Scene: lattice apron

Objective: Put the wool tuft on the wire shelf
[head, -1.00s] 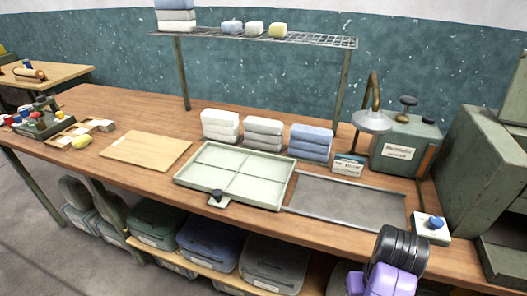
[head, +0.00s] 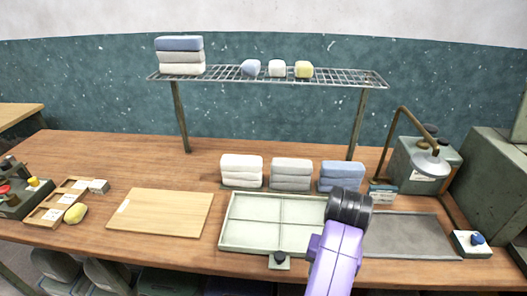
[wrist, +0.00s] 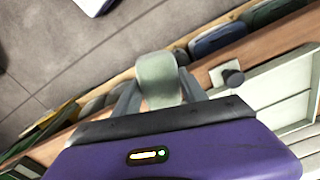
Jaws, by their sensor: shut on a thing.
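In the wrist view my gripper (wrist: 159,97) is shut on a pale grey-green, rounded soft piece (wrist: 157,72), which looks like the wool tuft. It sticks out past the fingertips. In the head view my purple arm and black wrist joint show in front of the tray, but the fingers and the held piece do not show. The wire shelf (head: 345,79) stands on posts at the back of the bench. On it are a folded stack (head: 180,56) at the left and three small tufts, bluish (head: 251,67), white (head: 277,68) and yellow (head: 304,69).
Three folded stacks, white (head: 241,170), grey (head: 291,172) and blue (head: 342,175), stand below the shelf. A divided tray (head: 245,241), a wooden board (head: 160,212) and a grey mat (head: 415,235) lie in front. The shelf's right end is bare.

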